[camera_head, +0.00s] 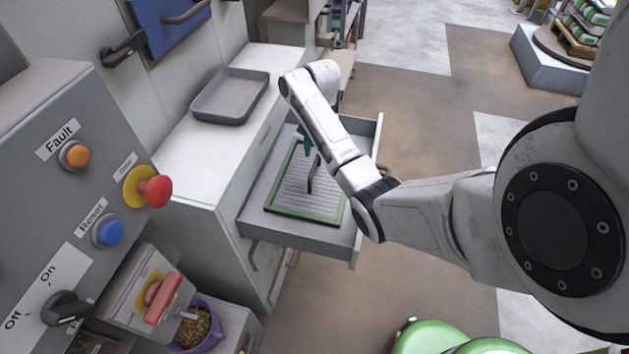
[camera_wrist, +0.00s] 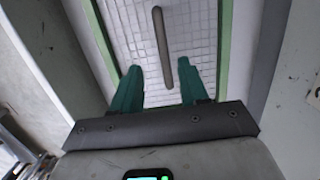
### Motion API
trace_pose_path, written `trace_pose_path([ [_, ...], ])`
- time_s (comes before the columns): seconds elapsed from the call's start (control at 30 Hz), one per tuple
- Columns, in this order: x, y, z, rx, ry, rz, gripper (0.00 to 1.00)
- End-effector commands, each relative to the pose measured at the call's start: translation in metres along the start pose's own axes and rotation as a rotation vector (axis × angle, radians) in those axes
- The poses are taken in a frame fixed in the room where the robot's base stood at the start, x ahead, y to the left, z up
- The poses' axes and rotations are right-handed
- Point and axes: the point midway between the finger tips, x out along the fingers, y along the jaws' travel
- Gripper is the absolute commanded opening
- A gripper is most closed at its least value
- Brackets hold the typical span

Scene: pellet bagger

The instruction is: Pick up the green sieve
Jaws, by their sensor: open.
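The green sieve (camera_head: 284,215) lies flat in an open grey drawer, with a green frame, a pale mesh and a dark bar handle (camera_head: 313,174) standing up from its middle. In the wrist view the mesh (camera_wrist: 196,38) fills the top middle, with the green frame (camera_wrist: 222,50) on both sides. The handle (camera_wrist: 161,48) runs lengthwise there. My gripper (camera_wrist: 158,80) is open and empty, its two teal fingers on either side of the handle's near end, apart from it in the picture. In the head view my arm partly hides the gripper and the sieve's right side.
The open drawer (camera_head: 280,234) has walls close around the sieve. A grey tray (camera_head: 231,97) sits on the white counter (camera_head: 180,160) to the left. A control panel (camera_head: 75,170) with buttons stands at the near left. Floor is clear to the right of the drawer.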

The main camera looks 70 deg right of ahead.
Motion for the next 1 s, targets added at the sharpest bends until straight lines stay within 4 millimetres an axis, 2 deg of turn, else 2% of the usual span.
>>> trace_pose_path([
  [0.03, 0.008, 0.001, 0.001, 0.0, -0.003, 0.003, 0.44],
  [0.27, 0.026, -0.001, 0.0, 0.0, -0.002, 0.003, 0.44],
  [0.53, 0.062, -0.005, -0.002, 0.0, -0.001, 0.002, 0.44],
  [0.83, 0.068, -0.005, -0.002, -0.001, 0.0, 0.0, 0.44],
  [1.0, 0.068, -0.005, -0.002, -0.001, 0.0, 0.0, 0.28],
])
